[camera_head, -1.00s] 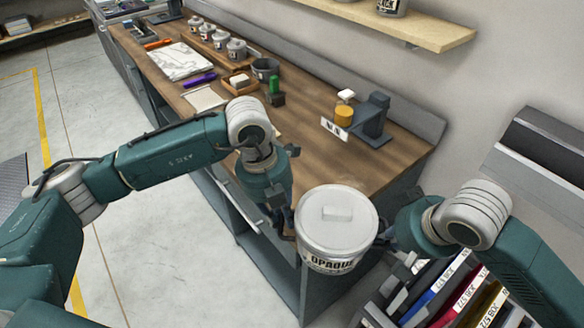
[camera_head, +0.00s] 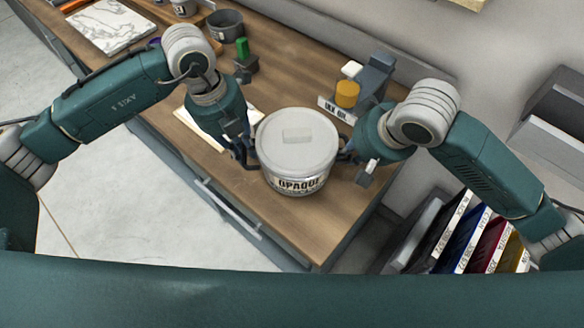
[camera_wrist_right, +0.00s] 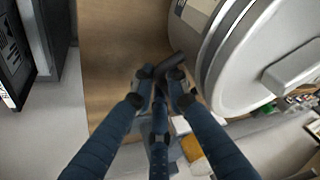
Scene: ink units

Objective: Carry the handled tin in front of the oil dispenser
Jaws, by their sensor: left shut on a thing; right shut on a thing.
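The handled tin (camera_head: 298,143) is a white tub with a pale lid and an "OPAQUE" label, upright over the bench's near right end. I cannot tell whether its base touches the wood. My left gripper (camera_head: 246,155) is shut on its left side. My right gripper (camera_head: 347,150) is shut on its right side. In the right wrist view, my right fingers (camera_wrist_right: 160,76) close on a dark handle (camera_wrist_right: 180,62) beside the tin (camera_wrist_right: 215,50). The oil dispenser (camera_head: 374,76), dark grey with an orange-yellow part and white label, stands behind the tin, partly hidden by my right arm.
The wooden bench (camera_head: 285,225) has bare wood in front of the tin. A green-topped item (camera_head: 243,50) and a grey pot (camera_head: 225,25) stand farther back. A pale sheet (camera_head: 190,122) lies under my left arm. Coloured binders (camera_head: 485,240) stand at lower right.

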